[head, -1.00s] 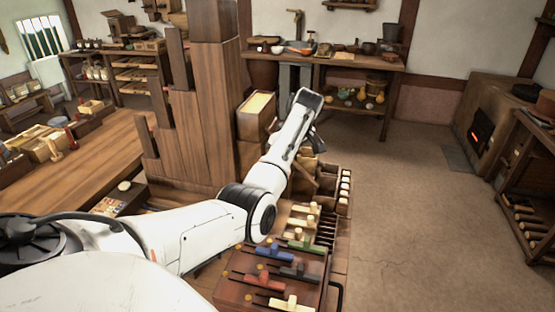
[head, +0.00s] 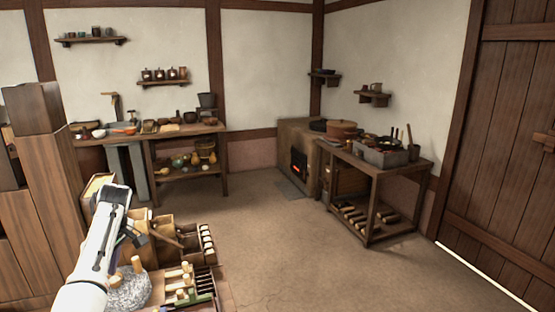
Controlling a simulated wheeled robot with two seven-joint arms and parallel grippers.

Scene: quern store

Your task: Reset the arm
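My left arm (head: 98,245) comes in at the lower left, white, reaching up over the low bench of wooden boxes. Its dark gripper (head: 138,236) hangs beyond the wrist, beside the open wooden boxes (head: 165,230). The fingers are small and partly hidden, so I cannot tell whether they are open or shut, and I see nothing clearly held. A grey speckled round stone (head: 128,292) with a wooden peg (head: 137,264) shows just right of the forearm. My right gripper is not in view.
A rack of pale-handled tools (head: 182,284) lies at the bottom. Behind stand a work table (head: 185,134), an oven (head: 297,150) with a glowing opening, and a side table (head: 372,172). A plank door (head: 510,140) is at right. The middle floor is clear.

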